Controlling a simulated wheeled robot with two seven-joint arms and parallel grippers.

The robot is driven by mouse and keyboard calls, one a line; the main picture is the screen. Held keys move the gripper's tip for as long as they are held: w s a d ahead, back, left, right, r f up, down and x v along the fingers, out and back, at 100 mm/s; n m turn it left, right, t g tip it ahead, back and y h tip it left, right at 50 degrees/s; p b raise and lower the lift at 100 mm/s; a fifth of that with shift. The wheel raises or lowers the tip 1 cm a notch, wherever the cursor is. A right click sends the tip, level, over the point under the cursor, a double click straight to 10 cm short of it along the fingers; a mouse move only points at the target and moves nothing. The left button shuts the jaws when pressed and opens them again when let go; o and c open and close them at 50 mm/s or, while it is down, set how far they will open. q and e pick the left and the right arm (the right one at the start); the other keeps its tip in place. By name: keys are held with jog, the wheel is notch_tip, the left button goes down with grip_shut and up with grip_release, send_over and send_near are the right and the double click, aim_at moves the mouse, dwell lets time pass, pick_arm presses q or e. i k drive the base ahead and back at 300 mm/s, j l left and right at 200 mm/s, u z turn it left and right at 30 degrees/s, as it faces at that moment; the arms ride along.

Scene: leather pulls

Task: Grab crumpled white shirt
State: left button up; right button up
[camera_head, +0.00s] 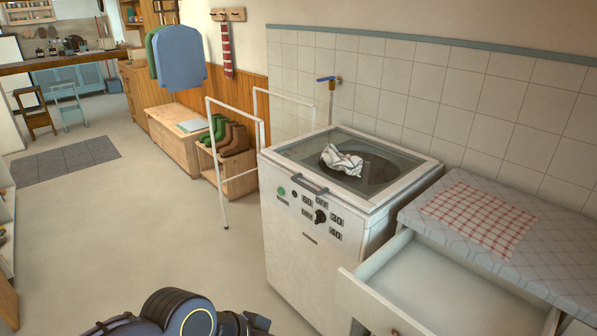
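A crumpled white shirt (342,161) with dark markings shows at the top of a white washing machine (318,235), over the dark round drum opening. I cannot tell whether it lies on the glass lid (310,152) or under it. Part of my own arm (178,312) shows at the bottom edge, well below and left of the machine. Neither gripper's fingers are in view.
An open, empty-looking drawer (455,285) juts out right of the machine, under a counter with a red checked cloth (478,217). A white metal rack (215,160) stands left of the machine. Boots (232,138) sit on a wooden bench.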

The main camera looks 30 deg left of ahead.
aim_at(334, 159)
jog(key=u, duration=0.85)
jog(key=i+j+z, duration=0.15)
jog(key=i+j, duration=0.2)
jog(key=i+j+z, duration=0.15)
jog(key=i+j, duration=0.25)
jog(key=i+j+z, duration=0.15)
jog(key=i+j, duration=0.2)
jog(key=i+j+z, duration=0.15)
jog(key=i+j, duration=0.15)
jog(key=j, duration=0.3)
jog(key=i+j+z, duration=0.15)
jog(key=i+j, duration=0.15)
jog(key=j, duration=0.2)
jog(key=i+j+z, duration=0.1)
jog(key=i+j, duration=0.15)
jog(key=j, duration=0.3)
jog(key=i+j+z, duration=0.15)
jog(key=j, duration=0.45)
jog(key=i+j+z, duration=0.15)
jog(key=i+j, duration=0.2)
jog(key=j, duration=0.25)
